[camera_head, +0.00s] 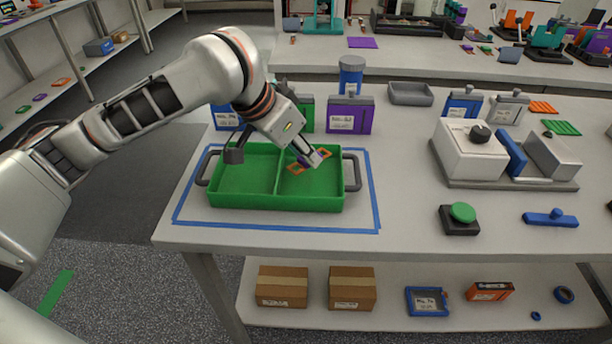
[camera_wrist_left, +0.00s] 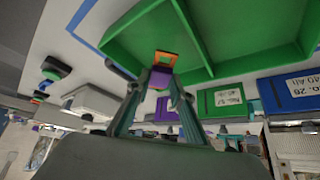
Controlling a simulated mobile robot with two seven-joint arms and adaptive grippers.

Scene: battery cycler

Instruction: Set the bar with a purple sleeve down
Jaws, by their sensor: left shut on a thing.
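My left gripper (camera_head: 312,160) points down over the right compartment of the green two-part tray (camera_head: 275,205). It is shut on the bar with a purple sleeve (camera_head: 296,169), whose orange, frame-like ends show on both sides of the fingers. In the left wrist view the fingertips (camera_wrist_left: 160,78) close on the bar, and one orange end (camera_wrist_left: 166,57) stands out past them against the green tray (camera_wrist_left: 240,65). Whether the bar touches the tray floor, I cannot tell. My right gripper is not in view.
A blue tape outline (camera_head: 275,229) surrounds the tray. Behind it stand a purple box (camera_head: 349,118), a green box (camera_head: 307,115) and a blue canister (camera_head: 351,78). A grey-white device (camera_head: 471,152), a green button (camera_head: 461,213) and a blue bar (camera_head: 550,219) lie to the right.

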